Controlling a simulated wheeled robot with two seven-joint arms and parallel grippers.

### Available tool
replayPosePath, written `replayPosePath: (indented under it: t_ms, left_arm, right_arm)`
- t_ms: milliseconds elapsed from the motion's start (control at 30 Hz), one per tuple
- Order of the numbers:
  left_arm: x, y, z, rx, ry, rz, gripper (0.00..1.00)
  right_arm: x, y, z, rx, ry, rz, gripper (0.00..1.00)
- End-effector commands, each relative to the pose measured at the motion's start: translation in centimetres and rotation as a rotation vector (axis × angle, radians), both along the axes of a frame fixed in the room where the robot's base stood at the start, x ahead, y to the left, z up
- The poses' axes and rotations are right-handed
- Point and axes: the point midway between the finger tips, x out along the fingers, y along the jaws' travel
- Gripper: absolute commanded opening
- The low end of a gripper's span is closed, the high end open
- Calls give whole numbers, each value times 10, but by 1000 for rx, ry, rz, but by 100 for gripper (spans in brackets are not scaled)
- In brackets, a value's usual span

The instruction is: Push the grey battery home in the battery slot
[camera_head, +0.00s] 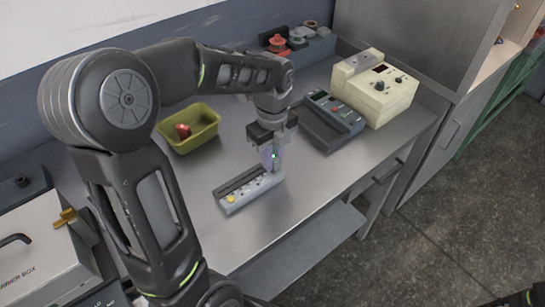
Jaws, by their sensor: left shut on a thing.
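My left gripper (273,160) points down at the far right end of a light grey device (232,203) on the metal table. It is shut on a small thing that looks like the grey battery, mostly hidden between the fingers. The device has a long dark slot along its top and a yellow button at its near left end. The fingertips are at or just above the device; I cannot tell how deep the battery sits. My right gripper is not in view.
A green bin (186,138) with a red object stands behind left. A dark grey device (325,128) and a cream box with knobs (376,95) stand right. A rack of small parts (300,48) is at the back. The table's front right is clear.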

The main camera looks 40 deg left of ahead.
Motion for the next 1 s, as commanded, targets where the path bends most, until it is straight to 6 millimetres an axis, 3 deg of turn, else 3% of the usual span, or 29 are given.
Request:
replayPosePath:
  t_ms: [200, 233, 500, 867, 1000]
  left_arm:
    - [0, 0, -2, 0, 0, 0, 0]
    - [0, 0, -2, 0, 1, 0, 18]
    - [-1, 0, -2, 0, 2, 0, 40]
    - [-1, 0, -3, 0, 3, 1, 41]
    - [1, 0, 12, 0, -2, 1, 41]
  right_arm:
    - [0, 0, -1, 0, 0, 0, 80]
    - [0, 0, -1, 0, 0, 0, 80]
    - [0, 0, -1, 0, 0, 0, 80]
    - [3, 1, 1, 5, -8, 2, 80]
    - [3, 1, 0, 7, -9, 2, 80]
